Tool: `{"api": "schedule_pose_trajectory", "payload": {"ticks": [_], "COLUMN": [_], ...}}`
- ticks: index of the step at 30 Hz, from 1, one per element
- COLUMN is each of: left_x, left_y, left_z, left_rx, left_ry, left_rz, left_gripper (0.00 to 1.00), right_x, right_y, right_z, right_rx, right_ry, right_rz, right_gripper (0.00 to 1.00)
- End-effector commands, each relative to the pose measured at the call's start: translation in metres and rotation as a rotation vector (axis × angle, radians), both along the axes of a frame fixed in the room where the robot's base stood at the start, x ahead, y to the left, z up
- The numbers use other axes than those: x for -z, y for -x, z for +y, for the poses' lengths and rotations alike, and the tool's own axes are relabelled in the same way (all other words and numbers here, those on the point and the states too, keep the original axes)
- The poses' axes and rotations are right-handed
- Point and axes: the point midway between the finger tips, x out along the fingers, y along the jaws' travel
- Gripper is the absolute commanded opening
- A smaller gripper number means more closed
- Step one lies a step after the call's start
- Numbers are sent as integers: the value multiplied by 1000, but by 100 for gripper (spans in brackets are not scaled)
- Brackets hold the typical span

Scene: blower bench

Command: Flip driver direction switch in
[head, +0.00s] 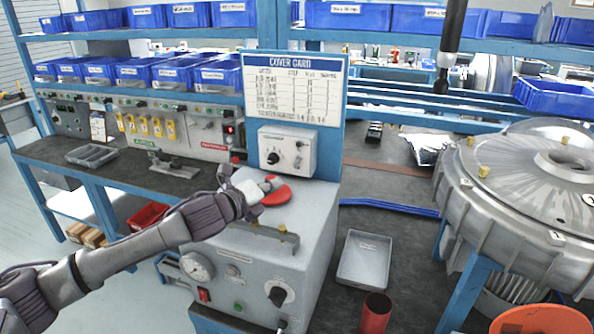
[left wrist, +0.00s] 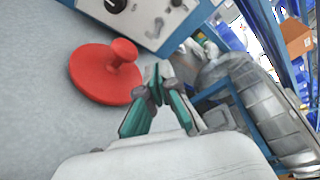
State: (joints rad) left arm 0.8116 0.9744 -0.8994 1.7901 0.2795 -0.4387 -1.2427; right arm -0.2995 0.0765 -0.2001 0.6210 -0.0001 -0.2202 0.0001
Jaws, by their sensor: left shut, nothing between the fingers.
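My left gripper (head: 256,190) is over the grey machine top, beside a red disc with a knob (head: 277,192). In the left wrist view the gripper (left wrist: 155,82) is shut and empty, with the red disc (left wrist: 100,75) to its left and apart from the tips. A small grey control box (head: 287,152) with a black knob and small toggle levers stands behind the disc; its lower part shows in the left wrist view (left wrist: 140,22). A black cylindrical tool (head: 451,40) hangs at the upper right. No direction switch is labelled legibly. My right gripper is out of view.
A cover card (head: 294,89) stands above the control box. The grey machine (head: 250,265) carries a gauge and knobs on its front. A grey tray (head: 365,258), a red cup (head: 375,314) and a large round metal housing (head: 530,190) are to the right.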

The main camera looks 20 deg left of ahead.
Motion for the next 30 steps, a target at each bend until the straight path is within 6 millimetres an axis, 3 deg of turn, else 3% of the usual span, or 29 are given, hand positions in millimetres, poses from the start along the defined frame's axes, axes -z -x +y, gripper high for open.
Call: {"api": "schedule_pose_trajectory", "payload": {"ticks": [6,12,19,30], "left_x": [6,13,18,19], "left_y": [-46,-76,-93,-94], "left_z": [-16,-25,-30,-31], "left_rx": [0,-1,0,1], "left_ry": [3,1,0,0], "left_rz": [0,0,0,1], "left_gripper": [0,0,0,0], "right_x": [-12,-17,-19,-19], "right_y": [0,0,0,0], "right_z": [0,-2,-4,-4], "right_rx": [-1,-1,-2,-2], "right_ry": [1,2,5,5], "right_rz": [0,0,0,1], "right_gripper": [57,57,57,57]}}
